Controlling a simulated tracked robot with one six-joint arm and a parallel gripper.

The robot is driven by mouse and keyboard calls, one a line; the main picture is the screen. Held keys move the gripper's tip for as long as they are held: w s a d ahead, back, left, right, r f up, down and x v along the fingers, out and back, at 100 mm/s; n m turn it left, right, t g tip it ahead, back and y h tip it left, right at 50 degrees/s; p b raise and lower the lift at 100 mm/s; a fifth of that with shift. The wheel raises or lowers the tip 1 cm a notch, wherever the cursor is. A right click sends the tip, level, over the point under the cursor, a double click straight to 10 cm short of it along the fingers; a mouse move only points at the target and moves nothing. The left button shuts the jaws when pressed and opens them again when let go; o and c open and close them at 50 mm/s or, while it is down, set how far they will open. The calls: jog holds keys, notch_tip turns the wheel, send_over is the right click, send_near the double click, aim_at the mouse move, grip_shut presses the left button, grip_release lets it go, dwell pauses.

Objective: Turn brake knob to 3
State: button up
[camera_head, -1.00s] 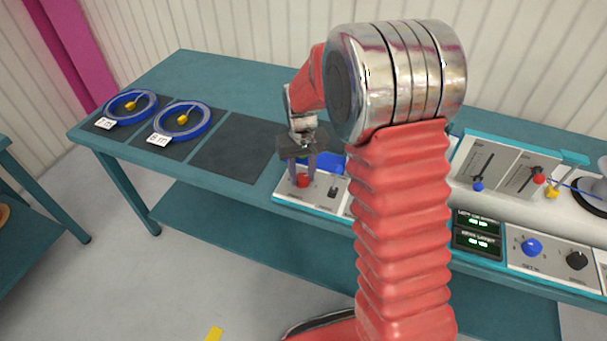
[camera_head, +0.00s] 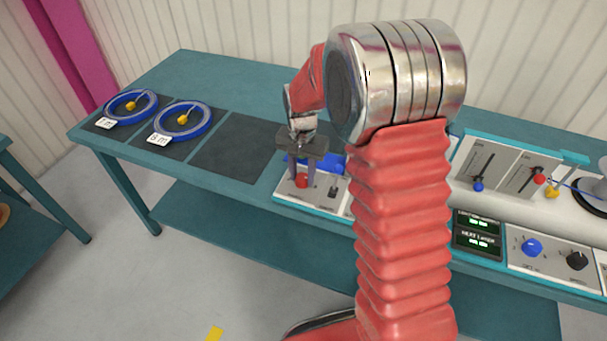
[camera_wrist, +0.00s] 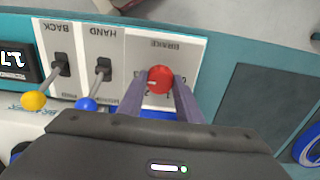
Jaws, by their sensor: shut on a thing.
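The red brake knob (camera_head: 302,181) stands on a white panel at the left end of the console. In the wrist view the knob (camera_wrist: 160,79) sits under an upside-down BRAKE label, and its white mark points to the left of the picture. In the wrist view my gripper (camera_wrist: 160,86) partly covers the panel below the knob.
Beside the brake are the HAND switch with a blue tip (camera_wrist: 86,104) and the BACK switch with a yellow tip (camera_wrist: 34,100). Blue reels (camera_head: 131,104) lie on dark mats at the left. A bare dark mat (camera_head: 240,147) lies between them and the console.

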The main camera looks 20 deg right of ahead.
aim_at(302, 177)
jog(key=shift+s+f, duration=0.1)
jog(key=o, duration=1)
jog(key=shift+o, duration=0.2)
jog(key=shift+r, duration=0.55)
notch_tip(302, 177, up, 13)
jog(key=shift+f, duration=0.15)
jog(key=shift+w+n, duration=0.2)
jog(key=shift+n, duration=0.1)
